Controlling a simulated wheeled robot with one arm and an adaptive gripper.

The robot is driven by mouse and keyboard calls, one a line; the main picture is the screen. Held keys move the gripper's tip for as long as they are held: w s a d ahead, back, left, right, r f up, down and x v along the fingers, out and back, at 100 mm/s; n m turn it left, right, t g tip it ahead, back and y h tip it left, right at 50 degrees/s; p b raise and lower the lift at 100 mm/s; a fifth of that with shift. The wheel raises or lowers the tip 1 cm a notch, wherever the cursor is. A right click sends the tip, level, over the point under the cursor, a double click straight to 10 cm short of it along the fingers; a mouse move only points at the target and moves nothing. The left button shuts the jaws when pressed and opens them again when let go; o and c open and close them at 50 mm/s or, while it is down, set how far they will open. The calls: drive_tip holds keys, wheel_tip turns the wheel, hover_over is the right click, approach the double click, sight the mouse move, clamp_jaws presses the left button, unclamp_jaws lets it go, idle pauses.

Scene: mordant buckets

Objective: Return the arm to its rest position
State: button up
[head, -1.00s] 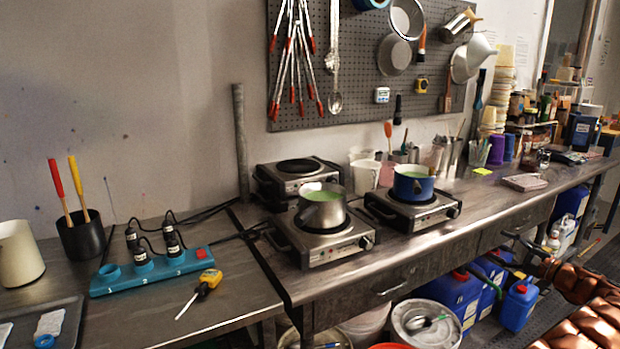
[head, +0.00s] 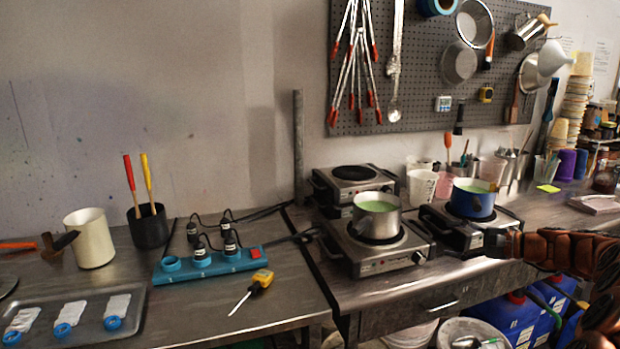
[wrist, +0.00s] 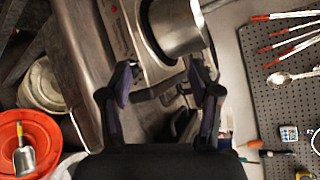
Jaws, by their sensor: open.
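My arm, with copper-brown segments, reaches in from the right edge of the head view. My gripper (wrist: 160,82) shows in the wrist view with its two dark fingers spread apart and nothing between them. A steel pot (head: 377,221) with pale green liquid stands on a hot plate (head: 366,256) in the head view. In the wrist view the steel pot (wrist: 180,25) and its hot plate lie beyond the fingertips. A blue pot (head: 472,203) with green contents stands on another hot plate (head: 452,234), close to the arm's dark end.
A blue power strip (head: 208,264), a yellow-handled screwdriver (head: 261,280) and a tray (head: 135,323) occupy the left table. A pegboard (head: 425,95) with hung tools covers the wall behind. Blue canisters (head: 512,325) and an orange-red bucket (wrist: 40,130) stand lower down.

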drive_tip(key=s+a+r+n+g+h+p, duration=0.1)
drive_tip(key=s+a+n+g, duration=0.3)
drive_tip(key=s+a, duration=0.75)
drive_tip(key=s+a+r+n+g+h+p, duration=0.1)
drive_tip(key=s+a+n+g+p, duration=0.15)
drive_tip(key=s+a+g, duration=0.8)
drive_tip(key=s+a+f+n+t+h, duration=0.2)
drive_tip(key=s+h, duration=0.1)
drive_tip(key=s, duration=0.4)
drive_tip(key=s+a+f+n+t+h, duration=0.1)
drive_tip(key=s+a+n+h, duration=0.15)
drive_tip(key=s, duration=0.45)
drive_tip(key=s+d+f+n+h+p, duration=0.1)
drive_tip(key=s+d+h, duration=0.1)
drive_tip(key=s, duration=0.4)
drive_tip(key=s+d+f+n+h+p, duration=0.1)
drive_tip(key=s+d+h, duration=0.1)
drive_tip(key=s+d, duration=0.2)
drive_tip(key=shift+s+d+f, duration=0.25)
drive_tip(key=shift+s+f, duration=0.05)
drive_tip(key=shift+s, duration=0.8)
drive_tip(key=shift+c, duration=0.2)
